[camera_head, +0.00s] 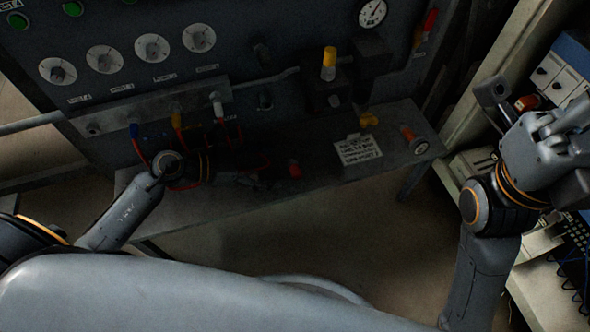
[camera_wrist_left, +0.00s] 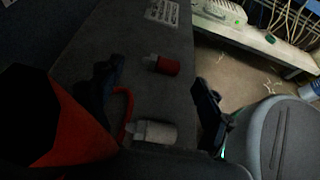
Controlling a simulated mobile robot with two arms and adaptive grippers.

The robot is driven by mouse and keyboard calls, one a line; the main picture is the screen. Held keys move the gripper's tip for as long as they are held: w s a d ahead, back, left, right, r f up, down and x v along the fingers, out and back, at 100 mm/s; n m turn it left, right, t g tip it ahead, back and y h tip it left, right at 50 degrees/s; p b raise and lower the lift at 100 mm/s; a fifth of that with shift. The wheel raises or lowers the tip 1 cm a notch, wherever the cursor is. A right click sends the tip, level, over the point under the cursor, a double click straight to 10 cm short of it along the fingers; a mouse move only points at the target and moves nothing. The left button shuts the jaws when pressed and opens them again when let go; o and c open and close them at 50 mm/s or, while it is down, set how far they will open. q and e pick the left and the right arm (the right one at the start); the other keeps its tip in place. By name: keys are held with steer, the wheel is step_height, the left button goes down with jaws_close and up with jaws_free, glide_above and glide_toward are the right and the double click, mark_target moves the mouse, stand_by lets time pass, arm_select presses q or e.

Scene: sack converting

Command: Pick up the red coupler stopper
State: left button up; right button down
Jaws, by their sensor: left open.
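A small red stopper (camera_head: 294,169) lies on the dark grey shelf, near its front edge. The left wrist view shows a red stopper with a pale end (camera_wrist_left: 167,66), ahead of and between the finger lines. My left gripper (camera_head: 262,172) is dark against the panel, just left of the stopper in the head view. In the left wrist view its fingers (camera_wrist_left: 156,92) are spread apart, with nothing held between them. My right gripper (camera_head: 508,105) is raised at the right side, well away from the stopper; its jaw opening is unclear.
A paper label (camera_head: 357,150) and an orange-red fitting (camera_head: 407,132) are on the shelf to the right. The panel with gauges and hoses (camera_head: 140,80) rises behind. Floor below the shelf is clear.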

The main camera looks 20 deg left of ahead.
mark_target(291, 167)
arm_select(q)
steer(key=x, duration=0.1)
steer(key=b+x, duration=0.1)
steer(key=x, duration=0.1)
steer(key=b+x, duration=0.1)
steer(key=shift+s+d+f, duration=0.1)
steer(key=shift+s+f, duration=0.05)
steer(key=shift+f, duration=0.3)
steer(key=shift+w+d+b, duration=0.25)
steer(key=shift+d+b, duration=0.1)
steer(key=c, duration=1.3)
